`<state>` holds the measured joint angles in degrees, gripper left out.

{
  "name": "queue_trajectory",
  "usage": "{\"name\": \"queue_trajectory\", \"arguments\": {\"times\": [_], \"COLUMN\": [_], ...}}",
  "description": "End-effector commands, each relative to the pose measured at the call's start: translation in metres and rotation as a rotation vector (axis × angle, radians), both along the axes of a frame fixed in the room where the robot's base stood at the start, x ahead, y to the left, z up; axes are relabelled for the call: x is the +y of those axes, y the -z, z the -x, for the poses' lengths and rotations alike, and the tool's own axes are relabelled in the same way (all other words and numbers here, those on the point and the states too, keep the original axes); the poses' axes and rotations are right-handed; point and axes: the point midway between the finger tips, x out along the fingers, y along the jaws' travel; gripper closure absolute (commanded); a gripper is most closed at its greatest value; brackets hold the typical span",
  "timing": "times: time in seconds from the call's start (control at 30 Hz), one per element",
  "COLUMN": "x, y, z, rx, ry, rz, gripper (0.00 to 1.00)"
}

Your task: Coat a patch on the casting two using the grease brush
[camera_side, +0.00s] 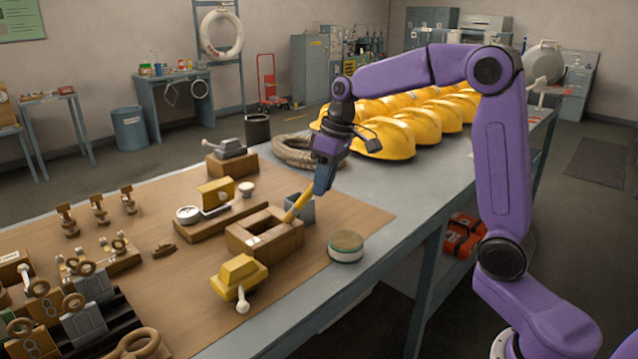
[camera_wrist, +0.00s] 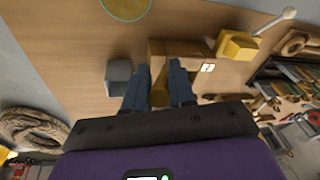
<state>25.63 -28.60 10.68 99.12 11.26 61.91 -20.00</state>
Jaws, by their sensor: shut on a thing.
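My gripper (camera_side: 323,187) is shut on a yellow handle (camera_side: 298,208), which I take for the grease brush. The handle slants down to the left, its lower end at the wooden holder (camera_side: 265,240); the bristles are hidden. In the wrist view the handle (camera_wrist: 159,92) shows between the fingers (camera_wrist: 158,78), with the holder (camera_wrist: 180,50) just beyond. A yellow casting (camera_side: 240,276) with a pale shaft lies left of the holder, also in the wrist view (camera_wrist: 238,45). Another yellow casting (camera_side: 215,190) sits on a wooden base behind. I cannot tell which is casting two.
A round tin (camera_side: 346,248) stands right of the holder. A grey cup (camera_wrist: 118,76) is close beside my fingers. Coiled rope (camera_side: 296,152) and yellow helmets (camera_side: 385,137) lie behind my gripper. Small parts crowd the left end. Bare board lies between holder and tin.

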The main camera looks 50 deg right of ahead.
Motion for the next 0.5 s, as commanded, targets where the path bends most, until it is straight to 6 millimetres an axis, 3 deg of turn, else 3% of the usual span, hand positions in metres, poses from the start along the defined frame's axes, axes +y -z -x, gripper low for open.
{"name": "queue_trajectory", "arguments": {"times": [0.5], "x": [0.046], "y": [0.0], "z": [0.0], "rx": [0.0], "ry": [-0.006], "rz": [-0.001], "gripper": [1.0]}}
